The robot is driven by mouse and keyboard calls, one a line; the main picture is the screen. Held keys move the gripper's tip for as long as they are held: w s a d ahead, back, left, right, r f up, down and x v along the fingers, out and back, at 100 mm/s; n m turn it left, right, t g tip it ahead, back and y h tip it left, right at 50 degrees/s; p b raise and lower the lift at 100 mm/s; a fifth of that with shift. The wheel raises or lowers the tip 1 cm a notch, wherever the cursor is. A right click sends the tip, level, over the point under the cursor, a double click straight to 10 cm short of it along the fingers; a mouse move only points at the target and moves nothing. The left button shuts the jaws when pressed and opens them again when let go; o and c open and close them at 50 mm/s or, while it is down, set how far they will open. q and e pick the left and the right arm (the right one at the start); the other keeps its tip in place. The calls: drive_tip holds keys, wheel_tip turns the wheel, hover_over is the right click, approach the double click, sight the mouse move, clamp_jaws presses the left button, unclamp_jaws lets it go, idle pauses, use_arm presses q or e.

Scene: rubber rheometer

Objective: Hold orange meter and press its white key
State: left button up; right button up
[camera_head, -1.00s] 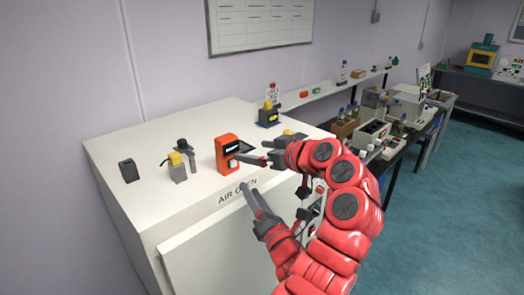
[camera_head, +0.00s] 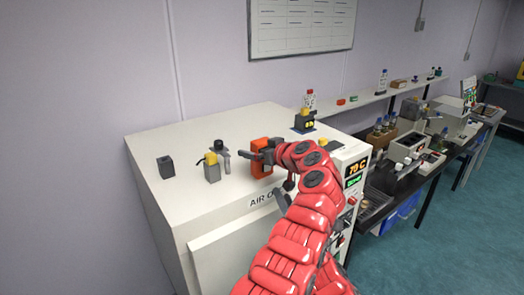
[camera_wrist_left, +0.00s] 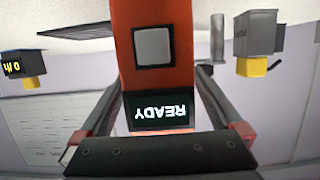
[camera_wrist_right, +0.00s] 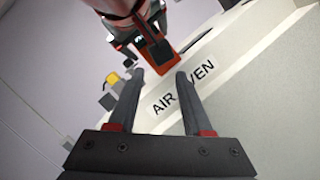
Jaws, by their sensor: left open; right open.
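The orange meter (camera_head: 261,172) stands on the white oven top (camera_head: 190,133). In the left wrist view, the meter (camera_wrist_left: 128,62) appears upside down with its white key (camera_wrist_left: 154,47) and a dark display reading READY (camera_wrist_left: 160,111). My left gripper (camera_head: 262,156) is at the meter, open, its fingers (camera_wrist_left: 158,85) on either side; whether they touch it is unclear. My right gripper (camera_wrist_right: 160,78) is open and empty in front of the oven's AIR OVEN lettering, short of the meter (camera_wrist_right: 165,60). In the head view, my red arm hides it.
A yellow-topped grey device (camera_head: 211,168) and a dark grey block (camera_head: 166,167) stand left of the meter. A dark device with a yellow display (camera_head: 304,122) stands behind right. The oven's control panel (camera_head: 354,175) is at right, close to my arm. The front-left oven top is clear.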

use_arm(q)
drive_tip(key=c, duration=1.4)
drive_tip(key=shift+c, duration=0.3)
use_arm(e)
clamp_jaws()
idle(0.3)
drive_tip(key=shift+a, duration=0.1)
